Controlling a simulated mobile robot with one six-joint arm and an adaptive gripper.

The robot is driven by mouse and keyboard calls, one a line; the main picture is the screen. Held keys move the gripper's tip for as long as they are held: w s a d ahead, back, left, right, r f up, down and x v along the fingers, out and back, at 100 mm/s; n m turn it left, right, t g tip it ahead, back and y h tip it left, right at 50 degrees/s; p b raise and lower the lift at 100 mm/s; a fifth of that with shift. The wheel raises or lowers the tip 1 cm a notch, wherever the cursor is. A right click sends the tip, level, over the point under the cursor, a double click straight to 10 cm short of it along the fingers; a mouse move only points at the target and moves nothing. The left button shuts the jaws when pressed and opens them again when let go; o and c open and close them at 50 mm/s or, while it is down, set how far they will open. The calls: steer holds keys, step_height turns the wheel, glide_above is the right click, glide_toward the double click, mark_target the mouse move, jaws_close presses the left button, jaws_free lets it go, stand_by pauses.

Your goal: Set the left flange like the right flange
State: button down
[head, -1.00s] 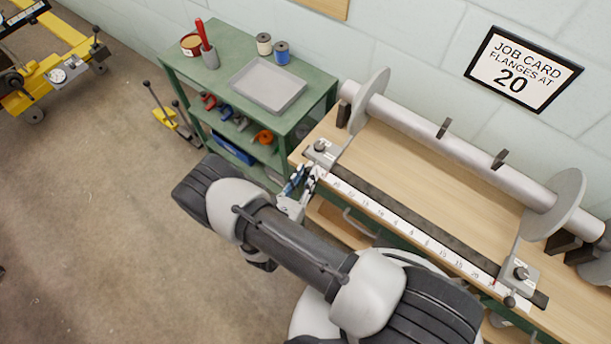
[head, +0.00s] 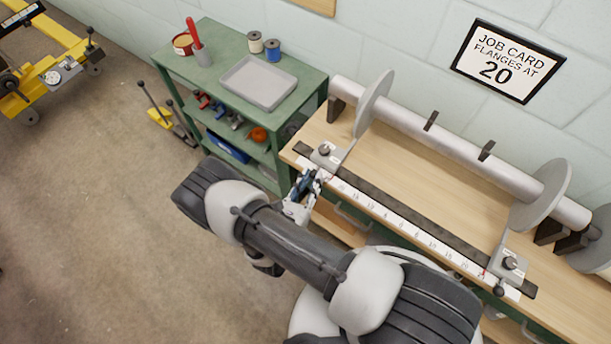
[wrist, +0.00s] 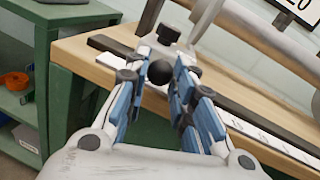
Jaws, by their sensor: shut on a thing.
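The left flange (head: 371,106) is a grey disc on the roller, joined by an arm to a clamp block (head: 327,155) on the dark rail. My gripper (head: 308,183) is at the front of this block. In the wrist view, its blue fingers are around the block's black ball knob (wrist: 160,72), shut on it. The right flange (head: 540,195) stands near the roller's other end, its block (head: 509,264) near the scale's right end with a red mark at the scale. The white scale (head: 415,237) runs along the rail; its figures are too small to read surely.
A job card (head: 508,60) on the wall reads "FLANGES AT 20". A green cart (head: 217,95) with a grey tray (head: 259,83) and spools stands left of the bench. The rail (head: 425,215) is clear between the two blocks. The roller (head: 455,147) lies behind it.

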steer(key=shift+w+a, duration=0.25)
steer(key=shift+a, duration=0.1)
steer(key=c, duration=1.8)
jaws_free()
steer(key=shift+w+a, duration=0.1)
steer(key=shift+a, duration=0.05)
steer(key=o, duration=0.5)
steer(key=shift+c, duration=0.2)
steer(key=v, duration=1.2)
